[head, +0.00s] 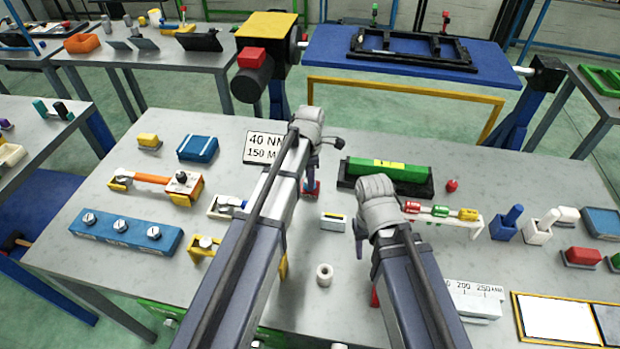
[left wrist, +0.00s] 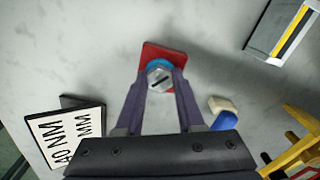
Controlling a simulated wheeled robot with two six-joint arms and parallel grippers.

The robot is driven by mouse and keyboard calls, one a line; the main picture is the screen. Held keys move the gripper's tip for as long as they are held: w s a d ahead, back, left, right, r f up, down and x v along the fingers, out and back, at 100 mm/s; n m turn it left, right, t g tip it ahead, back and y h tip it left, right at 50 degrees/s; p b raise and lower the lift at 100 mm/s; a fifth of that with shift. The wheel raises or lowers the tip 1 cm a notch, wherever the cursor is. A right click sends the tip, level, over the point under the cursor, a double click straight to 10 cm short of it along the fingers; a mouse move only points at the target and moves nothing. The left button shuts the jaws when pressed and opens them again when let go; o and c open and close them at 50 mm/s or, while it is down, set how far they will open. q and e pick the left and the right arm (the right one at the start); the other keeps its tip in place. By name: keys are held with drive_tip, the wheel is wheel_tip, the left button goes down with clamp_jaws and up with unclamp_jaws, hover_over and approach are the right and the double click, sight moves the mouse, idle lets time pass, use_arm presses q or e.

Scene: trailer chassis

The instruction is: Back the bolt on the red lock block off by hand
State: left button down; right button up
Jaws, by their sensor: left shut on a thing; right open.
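The red lock block (head: 316,190) lies on the grey table near the middle, mostly hidden behind my left arm in the head view. It also shows in the left wrist view (left wrist: 178,52), with a blue ring and a silver slotted bolt head (left wrist: 160,77) on it. My left gripper (head: 311,178) points down over the block. In the left wrist view its two purple fingers (left wrist: 161,82) are shut on the bolt head, one on each side. My right gripper (head: 359,243) is open and empty over the table, to the right of the block; its fingertips are partly hidden.
A 40 NM sign (head: 263,147) stands close to the left of the block. A green bar in a black tray (head: 388,175) is at the right. A blue bolt rack (head: 122,233) is far left.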

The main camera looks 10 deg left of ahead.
use_arm(q)
drive_tip(key=shift+s, duration=0.15)
drive_tip(key=c, duration=0.5)
unclamp_jaws()
wheel_tip(320, 180, up, 8)
drive_tip(key=p, duration=0.8)
drive_tip(key=shift+f, duration=0.1)
use_arm(e)
wheel_tip(320, 180, up, 8)
drive_tip(key=shift+f, duration=0.15)
use_arm(q)
drive_tip(key=shift+s+d+f, duration=0.1)
drive_tip(key=shift+s, duration=0.05)
drive_tip(key=s+d+m, duration=0.2)
drive_tip(key=s+m, duration=0.4)
drive_tip(key=m, duration=0.2)
drive_tip(key=s+d+f+m+b, duration=0.1)
drive_tip(key=s+d+m, duration=0.1)
drive_tip(key=s+m, duration=0.5)
drive_tip(key=s+d+m+y, duration=0.1)
drive_tip(key=s+d+m, duration=0.1)
drive_tip(key=s+m, duration=0.5)
drive_tip(key=shift+s+d+f+m+b, duration=0.1)
drive_tip(key=shift+d+m+b, duration=0.1)
drive_tip(key=shift+m, duration=0.75)
drive_tip(key=shift+d+f+m+b, duration=0.1)
drive_tip(key=shift+d+m+b, duration=0.1)
drive_tip(key=shift+m, duration=0.75)
use_arm(e)
drive_tip(key=shift+f, duration=0.75)
